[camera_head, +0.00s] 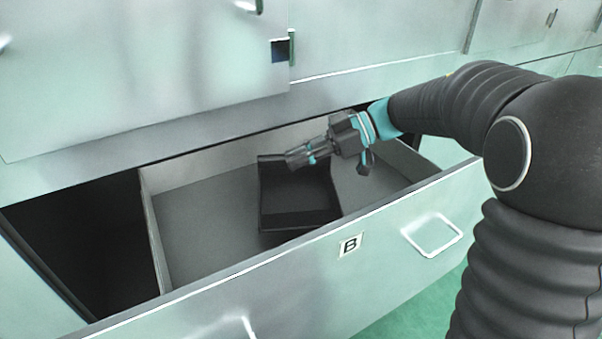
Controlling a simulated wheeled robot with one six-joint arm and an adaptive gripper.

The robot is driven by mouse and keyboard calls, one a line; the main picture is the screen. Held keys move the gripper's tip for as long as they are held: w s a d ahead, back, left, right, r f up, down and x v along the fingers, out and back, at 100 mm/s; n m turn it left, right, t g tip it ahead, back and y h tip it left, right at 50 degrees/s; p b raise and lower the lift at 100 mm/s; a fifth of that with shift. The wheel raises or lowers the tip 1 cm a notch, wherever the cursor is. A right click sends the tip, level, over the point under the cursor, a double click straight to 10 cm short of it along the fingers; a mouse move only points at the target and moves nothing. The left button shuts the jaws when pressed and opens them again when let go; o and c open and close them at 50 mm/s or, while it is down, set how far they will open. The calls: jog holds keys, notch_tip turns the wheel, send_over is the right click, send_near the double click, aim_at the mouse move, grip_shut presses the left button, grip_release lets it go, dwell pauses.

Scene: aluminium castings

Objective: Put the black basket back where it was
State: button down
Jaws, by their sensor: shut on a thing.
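The black basket (297,207) is a dark open-topped box inside the open drawer (200,215), a little right of the drawer's middle. My gripper (291,160) reaches in from the upper right. Its fingers are shut on the basket's far rim.
Bare drawer floor lies left of the basket, with a smaller clear strip at right. A dark opening (85,245) is left of the drawer. Metal cabinet fronts (150,75) stand behind.

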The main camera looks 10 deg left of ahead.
aim_at(300, 194)
jog(key=shift+f, duration=1.75)
jog(key=shift+f, duration=0.1)
jog(key=c, duration=1.2)
grip_release()
jog(key=shift+f, duration=0.1)
jog(key=shift+b, duration=0.3)
jog(key=v, duration=0.6)
jog(key=p+v, duration=0.1)
jog(key=v, duration=0.5)
jog(key=shift+w+r, duration=0.15)
jog(key=shift+r, duration=0.1)
